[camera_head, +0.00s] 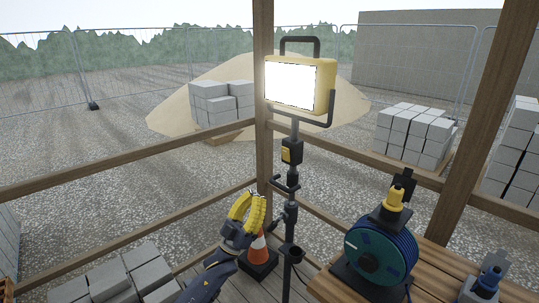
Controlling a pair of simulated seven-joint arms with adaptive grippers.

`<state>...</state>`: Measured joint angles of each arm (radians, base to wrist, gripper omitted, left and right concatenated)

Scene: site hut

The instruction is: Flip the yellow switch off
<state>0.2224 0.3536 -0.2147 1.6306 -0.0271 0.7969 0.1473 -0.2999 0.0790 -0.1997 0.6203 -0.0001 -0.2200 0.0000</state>
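The yellow switch (286,154) is on a small black box on the stand of a work lamp (290,85). The lamp has a yellow housing and its panel is lit bright white. My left gripper (254,200), with yellow fingers, is below and to the left of the switch box, apart from it in the picture. Its two fingers appear close together, and I cannot tell whether they are open or shut. I see nothing held in it. My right gripper is not in view.
An orange and white cone (258,250) stands behind my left gripper by the lamp stand's pole (288,245). A blue cable reel (381,254) sits on a wooden bench (432,262) to the right. Wooden posts and rails (263,100) stand behind the lamp.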

